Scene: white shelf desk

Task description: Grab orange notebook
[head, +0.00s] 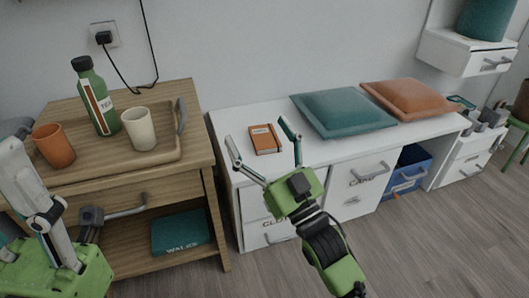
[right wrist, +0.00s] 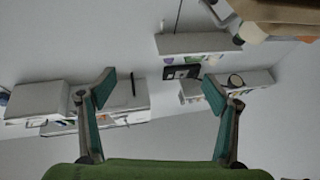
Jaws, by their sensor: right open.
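The orange notebook (head: 265,140) lies flat on the white shelf desk (head: 225,122), near its left end, with a pen or dark strip along it. My right gripper (head: 258,134) is open and empty. In the head view its two fingers appear on either side of the notebook; I cannot tell its height above it. The right wrist view shows the open fingers (right wrist: 157,92) against a wall with shelves, and the notebook is not seen there. My left gripper (head: 58,270) is partly in view at the lower left, and its fingertips are not clear.
A teal cushion (head: 343,112) and an orange cushion (head: 407,98) lie right of the notebook. Desk surface around the notebook is clear.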

